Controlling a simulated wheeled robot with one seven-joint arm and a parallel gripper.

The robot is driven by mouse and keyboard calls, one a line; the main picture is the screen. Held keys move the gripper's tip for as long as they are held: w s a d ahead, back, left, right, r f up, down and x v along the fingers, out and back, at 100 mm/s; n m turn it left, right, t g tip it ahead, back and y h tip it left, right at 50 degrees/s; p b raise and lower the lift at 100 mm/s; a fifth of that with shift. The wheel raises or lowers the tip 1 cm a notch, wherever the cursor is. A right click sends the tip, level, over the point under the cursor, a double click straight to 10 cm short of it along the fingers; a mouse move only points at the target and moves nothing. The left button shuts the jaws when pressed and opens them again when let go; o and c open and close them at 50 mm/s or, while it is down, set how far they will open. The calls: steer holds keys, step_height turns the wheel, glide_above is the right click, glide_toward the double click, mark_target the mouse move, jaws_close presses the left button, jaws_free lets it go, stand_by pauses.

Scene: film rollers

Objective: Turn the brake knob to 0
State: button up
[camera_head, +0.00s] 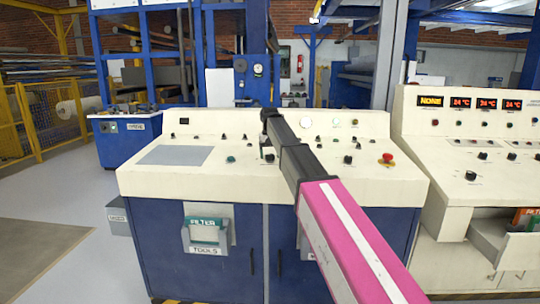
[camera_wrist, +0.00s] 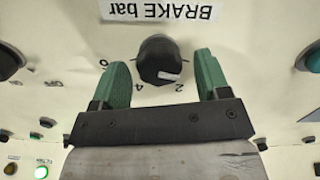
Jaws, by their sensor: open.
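The brake knob (camera_wrist: 158,56) is round and black, on the cream panel under an upside-down "BRAKE bar" label (camera_wrist: 158,11). Its white mark points down and slightly right in the wrist view, near the printed 2. The digits 4 and 6 are to the left of it. My gripper (camera_wrist: 161,62) is open, with one green finger on each side of the knob. Gaps show between fingers and knob, so no grip is visible.
A dark knob (camera_wrist: 310,58) and a green-tinted one (camera_wrist: 10,57) flank the brake knob.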

mark_target(270, 154)
step_height(270, 154, up, 11)
steer(key=shift+s, duration=0.15)
stand_by(0.4)
steer(key=shift+a+f, duration=0.1)
